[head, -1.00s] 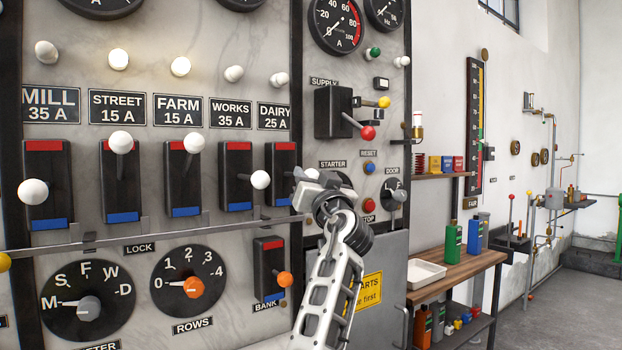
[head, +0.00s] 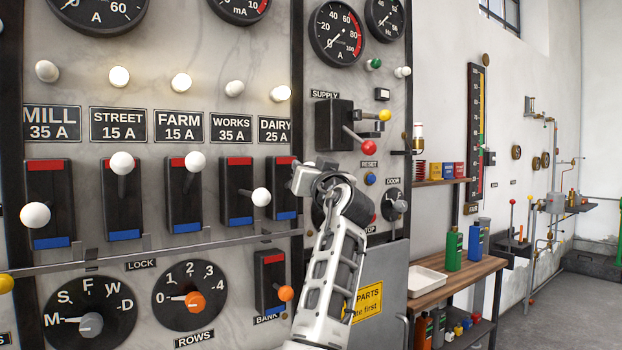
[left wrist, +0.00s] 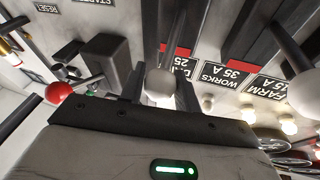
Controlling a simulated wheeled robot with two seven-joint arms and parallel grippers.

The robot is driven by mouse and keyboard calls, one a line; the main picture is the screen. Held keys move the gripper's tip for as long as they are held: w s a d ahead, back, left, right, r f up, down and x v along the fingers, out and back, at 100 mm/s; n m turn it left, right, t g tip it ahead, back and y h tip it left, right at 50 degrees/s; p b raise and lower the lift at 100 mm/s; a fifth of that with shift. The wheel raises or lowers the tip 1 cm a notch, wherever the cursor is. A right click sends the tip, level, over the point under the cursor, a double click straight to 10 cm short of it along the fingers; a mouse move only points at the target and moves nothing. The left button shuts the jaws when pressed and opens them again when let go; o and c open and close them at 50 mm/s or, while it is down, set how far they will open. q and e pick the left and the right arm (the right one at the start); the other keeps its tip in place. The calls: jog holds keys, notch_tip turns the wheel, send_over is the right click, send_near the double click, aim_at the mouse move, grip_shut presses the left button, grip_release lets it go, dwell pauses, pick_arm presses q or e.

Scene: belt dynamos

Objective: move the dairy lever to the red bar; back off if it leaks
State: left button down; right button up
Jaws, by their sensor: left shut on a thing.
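The dairy switch (head: 284,190) is a black block with a red bar (head: 286,160) at the top and a blue bar (head: 286,215) at the bottom. My left gripper (head: 304,179) is at its right side, a little below red-bar height, and hides the lever there. In the left wrist view the white lever knob (left wrist: 160,84) is at the jaws, with the dairy label (left wrist: 184,65) and red bar (left wrist: 176,52) behind it. The gripper is shut on the dairy lever. The dairy lamp (head: 280,94) looks warm and lit. My right gripper is out of view.
The works lever knob (head: 261,197) sticks out just left of my gripper. The red-knobbed supply lever (head: 368,146) is close above right. A lock rail (head: 190,247) runs below the switches. A wooden bench (head: 455,283) stands at the right.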

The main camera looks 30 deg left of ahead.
pick_arm(q)
jog(key=shift+w+a+r, duration=0.1)
jog(key=shift+a+r, duration=0.1)
jog(key=shift+r, duration=0.4)
jog(key=shift+a+r, duration=0.2)
jog(key=shift+r, duration=0.35)
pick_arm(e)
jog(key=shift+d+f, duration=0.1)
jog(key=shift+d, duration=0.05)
pick_arm(q)
jog(key=c, duration=1.1)
grip_release()
jog(key=shift+o, duration=0.2)
jog(key=shift+f, duration=0.1)
